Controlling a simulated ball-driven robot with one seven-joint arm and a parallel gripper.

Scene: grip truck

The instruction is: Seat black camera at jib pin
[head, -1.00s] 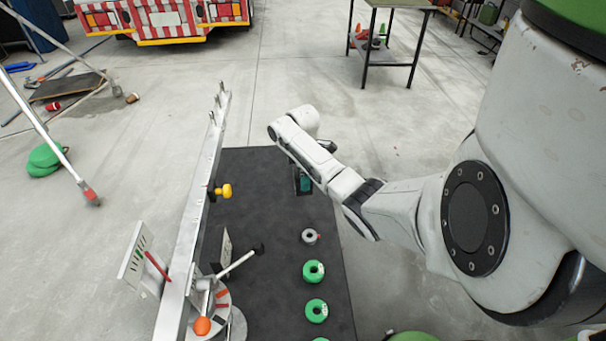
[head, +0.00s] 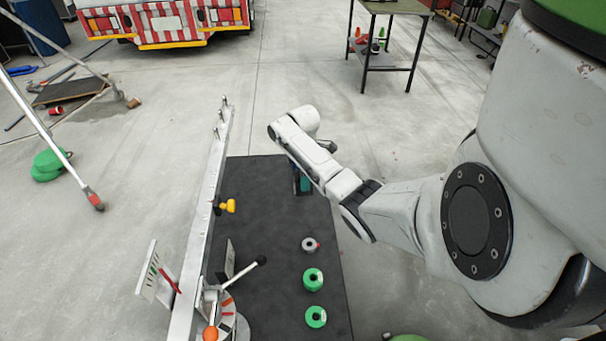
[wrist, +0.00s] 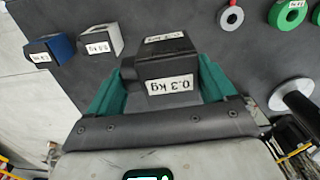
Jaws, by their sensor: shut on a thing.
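The black camera (wrist: 165,70), a dark block labelled 0.3 kg, sits between the teal fingers of my gripper (wrist: 160,85) in the wrist view. The fingers are shut on its two sides. In the head view my gripper (head: 303,184) shows only as a teal bit below my wrist, over the dark mat; the camera is mostly hidden there. The long pale jib beam (head: 205,190) runs along the mat's left side. Small upright pins (head: 221,118) stand at its far end, left of and beyond my gripper, well apart from the camera.
The dark mat (head: 270,215) bears a grey ring (head: 309,244) and green rings (head: 312,279). A yellow knob (head: 228,206) sticks out from the beam. A blue block (wrist: 48,50) and a pale block (wrist: 100,38) lie beside the held camera in the wrist view.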

